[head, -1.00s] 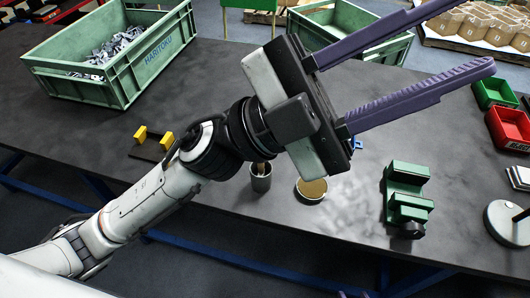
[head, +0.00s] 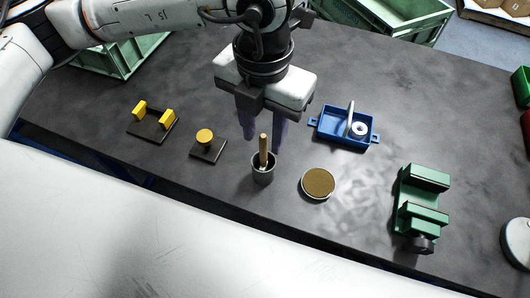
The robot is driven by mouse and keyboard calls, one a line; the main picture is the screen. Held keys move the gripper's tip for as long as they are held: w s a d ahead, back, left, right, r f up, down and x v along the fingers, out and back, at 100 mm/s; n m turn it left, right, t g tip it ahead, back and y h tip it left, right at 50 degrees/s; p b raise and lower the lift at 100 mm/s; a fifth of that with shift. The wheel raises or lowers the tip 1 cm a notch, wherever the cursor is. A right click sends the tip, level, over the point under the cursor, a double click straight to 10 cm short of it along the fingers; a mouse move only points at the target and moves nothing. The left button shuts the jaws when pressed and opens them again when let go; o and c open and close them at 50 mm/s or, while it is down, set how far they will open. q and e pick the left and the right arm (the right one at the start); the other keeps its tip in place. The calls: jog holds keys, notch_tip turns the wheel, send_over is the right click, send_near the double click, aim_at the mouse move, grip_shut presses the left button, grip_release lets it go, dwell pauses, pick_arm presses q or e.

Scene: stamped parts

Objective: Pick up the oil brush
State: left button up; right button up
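The oil brush (head: 263,148) stands in a small grey cup (head: 263,175), its light wooden handle pointing up. Its lower end is hidden inside the cup. My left gripper (head: 263,138) is above and behind the cup in the head view, with its purple fingers pointing down. The fingers are spread apart with nothing between them that I can make out; the handle's top appears just in front of and between them. Whether they touch it cannot be told. My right gripper is not in view.
A round brown-topped tin (head: 318,183) stands right of the cup. A dark block with a yellow knob (head: 205,137) and one with yellow posts (head: 152,122) lie left. A blue tray (head: 344,130) is behind right, a green vise (head: 420,207) right. Green crates (head: 118,60) stand at the back.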

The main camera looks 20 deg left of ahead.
aim_at(263, 165)
pick_arm(q)
jog(key=shift+s+f, duration=0.1)
jog(key=shift+f, duration=0.45)
jog(key=shift+w+a+f+p, duration=0.15)
jog(key=shift+f+p, duration=0.15)
jog(key=shift+f, duration=1.2)
jog(key=shift+w+d+f+p, duration=0.1)
jog(key=shift+f+p, duration=0.15)
jog(key=shift+f, duration=1.2)
grip_shut()
